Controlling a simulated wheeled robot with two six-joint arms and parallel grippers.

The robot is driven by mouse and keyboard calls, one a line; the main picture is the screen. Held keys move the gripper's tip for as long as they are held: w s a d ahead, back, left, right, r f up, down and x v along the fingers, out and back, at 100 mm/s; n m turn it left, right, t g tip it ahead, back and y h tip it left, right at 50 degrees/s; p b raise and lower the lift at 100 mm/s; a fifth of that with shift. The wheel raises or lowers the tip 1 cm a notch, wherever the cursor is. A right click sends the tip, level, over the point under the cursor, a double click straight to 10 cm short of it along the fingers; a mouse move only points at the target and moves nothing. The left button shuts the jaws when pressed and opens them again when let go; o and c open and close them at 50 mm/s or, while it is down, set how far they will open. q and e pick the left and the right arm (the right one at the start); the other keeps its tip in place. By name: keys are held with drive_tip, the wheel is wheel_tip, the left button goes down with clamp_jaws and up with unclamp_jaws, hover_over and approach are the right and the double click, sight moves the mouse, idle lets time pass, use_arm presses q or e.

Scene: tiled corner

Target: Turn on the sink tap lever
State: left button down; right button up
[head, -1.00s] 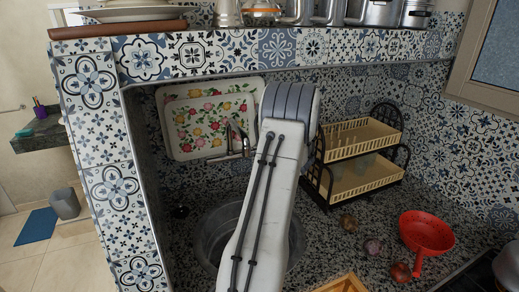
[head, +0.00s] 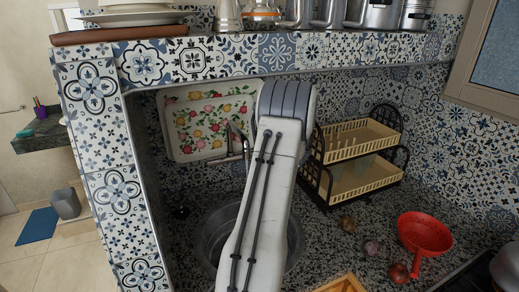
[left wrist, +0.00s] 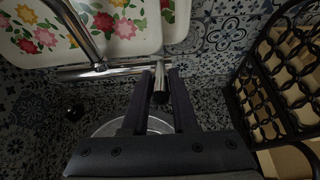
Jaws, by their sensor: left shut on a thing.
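The sink tap (head: 234,146) is chrome and stands at the back wall above the round metal sink (head: 213,232). My arm covers part of it in the head view. In the left wrist view the tap's horizontal body (left wrist: 100,72) runs along the wall, with the spout rising to the upper left. A short metal lever (left wrist: 160,84) at its right end points toward the camera. My left gripper (left wrist: 160,78) is shut on this lever, one dark finger on each side. In the head view my left gripper is hidden by my arm. My right gripper is in neither view.
A floral tray (head: 208,125) leans on the wall behind the tap. A two-tier dish rack (head: 357,188) stands right of my arm. A red colander (head: 424,232) and several onions lie on the counter. A tiled shelf edge (head: 230,57) with pots crosses above.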

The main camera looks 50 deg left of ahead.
use_arm(q)
drive_tip(key=c, duration=0.7)
unclamp_jaws()
drive_tip(key=shift+r, duration=0.1)
drive_tip(key=v, duration=0.8)
